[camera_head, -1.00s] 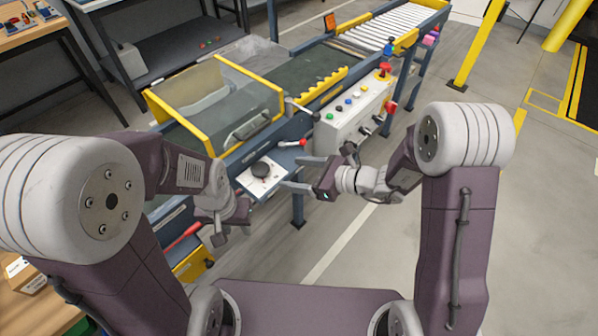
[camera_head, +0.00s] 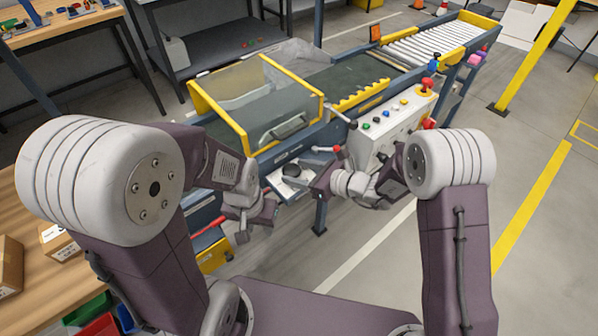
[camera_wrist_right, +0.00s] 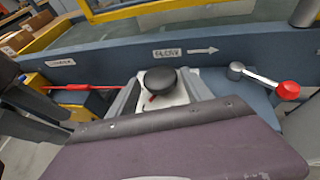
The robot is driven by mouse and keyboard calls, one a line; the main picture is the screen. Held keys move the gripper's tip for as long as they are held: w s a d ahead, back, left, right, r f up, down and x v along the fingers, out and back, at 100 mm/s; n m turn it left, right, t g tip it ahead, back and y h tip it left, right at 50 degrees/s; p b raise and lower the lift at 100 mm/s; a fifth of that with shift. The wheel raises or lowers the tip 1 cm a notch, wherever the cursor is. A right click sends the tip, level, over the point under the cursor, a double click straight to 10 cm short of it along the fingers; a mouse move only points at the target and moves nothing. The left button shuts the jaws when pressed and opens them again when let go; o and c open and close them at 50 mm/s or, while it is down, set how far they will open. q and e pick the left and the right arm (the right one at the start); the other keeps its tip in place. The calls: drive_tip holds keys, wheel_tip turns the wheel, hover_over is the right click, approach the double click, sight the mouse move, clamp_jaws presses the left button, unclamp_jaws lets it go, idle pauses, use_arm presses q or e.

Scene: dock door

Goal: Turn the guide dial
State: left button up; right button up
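The guide dial appears to be the black round knob (camera_head: 291,170) on a pale plate (camera_wrist_right: 178,97) at the conveyor's near side. In the right wrist view, the knob (camera_wrist_right: 160,79) shows a small red mark at its lower left. My right gripper (camera_head: 287,177) is at the dial, its fingers apart with one on each side of the knob. The gripper body hides the plate's lower part, and I cannot tell whether the fingers touch the knob. My left gripper (camera_head: 240,228) hangs left of and below the dial, away from it. Its finger opening is unclear.
A red-tipped lever (camera_wrist_right: 265,80) stands just right of the dial. The control box (camera_head: 385,130) with coloured buttons is beyond it. A yellow-framed clear guard (camera_head: 255,105) covers the belt behind. A red bar (camera_wrist_right: 80,87) is at left. Floor at right is open.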

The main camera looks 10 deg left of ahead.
drive_tip(key=c, duration=0.9)
drive_tip(key=shift+w+r, duration=0.1)
